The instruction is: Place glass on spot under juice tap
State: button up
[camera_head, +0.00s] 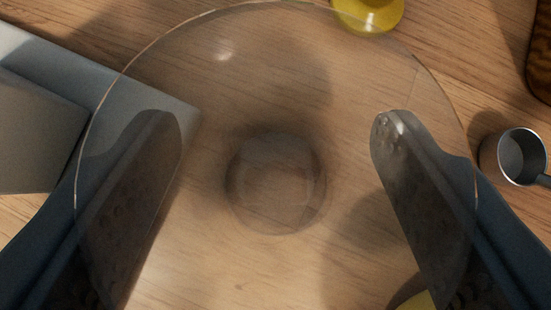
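The clear glass (275,45) fills the middle of the view, seen from above. Its wide round rim is close to the camera, and a smaller ring farther down looks like its base. My gripper (275,135) has one dark, dimpled finger on each side, spread apart with the glass between them. The rim overlaps both fingers, which show through it. Whether the fingers press on the glass wall cannot be told. Whether the base touches the wooden surface is also unclear. I cannot make out a juice tap or a marked spot.
A small metal cup with a handle (516,157) stands at the right. A yellow round object (368,14) is at the top, and another yellow piece (415,301) shows at the bottom right. Grey box-like forms (35,130) fill the left. A dark brown object (541,50) is at the upper right edge.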

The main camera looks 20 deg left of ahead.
jog(key=c, duration=0.4)
jog(key=shift+c, duration=0.2)
jog(key=shift+r, duration=0.1)
jog(key=shift+s+d+r, duration=0.1)
jog(key=shift+s+r, duration=0.1)
jog(key=shift+s, duration=0.05)
jog(key=s+d+r, duration=0.2)
jog(key=s+r, duration=0.1)
jog(key=s, duration=0.3)
jog(key=s+d+r, duration=0.2)
jog(key=s+r, duration=0.2)
jog(key=s, duration=0.2)
jog(key=shift+s+d+r, duration=0.2)
jog(key=shift+s+d, duration=0.15)
jog(key=shift+d, duration=0.05)
